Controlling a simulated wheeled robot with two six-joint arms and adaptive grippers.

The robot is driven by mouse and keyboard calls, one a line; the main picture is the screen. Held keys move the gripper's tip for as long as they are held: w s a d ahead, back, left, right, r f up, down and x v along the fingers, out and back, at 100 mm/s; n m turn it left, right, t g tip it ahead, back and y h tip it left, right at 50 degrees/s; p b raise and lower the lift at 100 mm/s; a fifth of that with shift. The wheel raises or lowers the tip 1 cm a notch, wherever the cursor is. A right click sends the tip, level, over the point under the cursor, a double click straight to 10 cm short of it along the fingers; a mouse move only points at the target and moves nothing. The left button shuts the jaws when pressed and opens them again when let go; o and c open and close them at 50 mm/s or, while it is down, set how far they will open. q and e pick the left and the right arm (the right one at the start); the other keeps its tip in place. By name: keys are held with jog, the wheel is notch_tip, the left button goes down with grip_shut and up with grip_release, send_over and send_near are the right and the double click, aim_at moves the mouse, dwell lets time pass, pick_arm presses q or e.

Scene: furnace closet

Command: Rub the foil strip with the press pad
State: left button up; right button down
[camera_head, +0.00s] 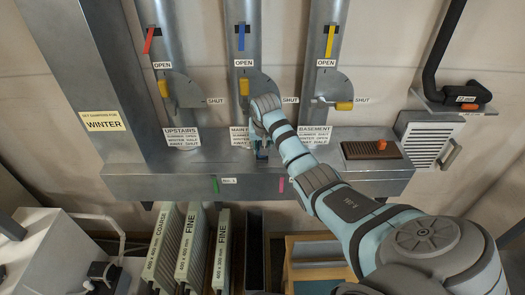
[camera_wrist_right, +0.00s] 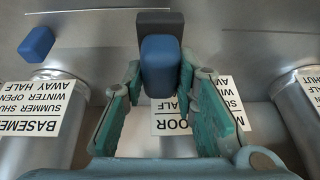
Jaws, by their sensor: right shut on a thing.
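My right gripper (camera_head: 262,152) is over the grey duct, just below the middle pipe's label. In the right wrist view, the fingers of this gripper (camera_wrist_right: 160,76) are shut on the sides of a blue block (camera_wrist_right: 160,62). A dark grey slab (camera_wrist_right: 160,20) shows at the block's far end; together they look like the press pad. I cannot tell whether the slab touches the duct. I cannot make out the foil strip in either view. A second blue block (camera_wrist_right: 37,43) sits on the grey metal near the basement label. My left gripper is not in view.
The duct (camera_head: 150,183) runs across the middle, with three pipes rising from it. Each has a yellow-handled damper lever, such as the basement one (camera_head: 344,106). A brown pad (camera_head: 360,150) with an orange knob (camera_head: 382,144) lies at right. Filters (camera_head: 190,250) stand below.

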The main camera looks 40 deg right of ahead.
jog(key=shift+r, duration=1.7)
jog(key=shift+r, duration=1.5)
